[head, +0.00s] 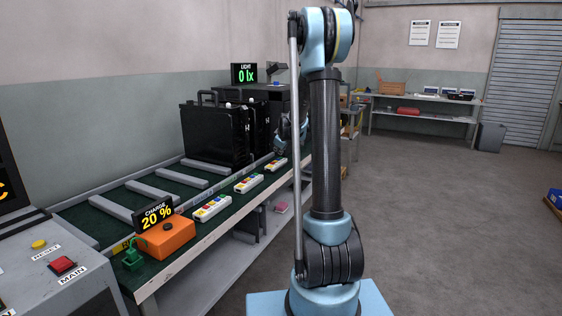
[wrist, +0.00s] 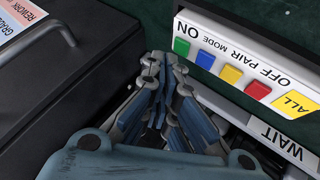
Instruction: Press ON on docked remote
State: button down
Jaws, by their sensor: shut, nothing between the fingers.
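In the wrist view a white remote (wrist: 218,67) lies at the upper right, its lettering rotated. It has green (wrist: 181,47), blue, yellow and red buttons in a row, and a yellow ALL patch (wrist: 294,103). ON is printed near the green button. A white strip marked WAIT (wrist: 283,143) runs along its near side. My gripper (wrist: 165,60) is shut and empty, fingertips just left of the green button; I cannot tell whether they touch the remote. In the head view my gripper (head: 281,143) is partly hidden, by the farthest bench remote (head: 276,164).
Black housings (head: 215,135) stand behind the remotes; a black case (wrist: 60,85) is close left of my gripper. Two more remotes (head: 212,208) (head: 249,183) and an orange CHARGE 20 % box (head: 165,238) are nearer on the bench.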

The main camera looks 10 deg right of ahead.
aim_at(279, 158)
jog(key=shift+f, duration=0.65)
dwell(0.8)
jog(key=shift+r, duration=0.75)
jog(key=shift+r, duration=2.55)
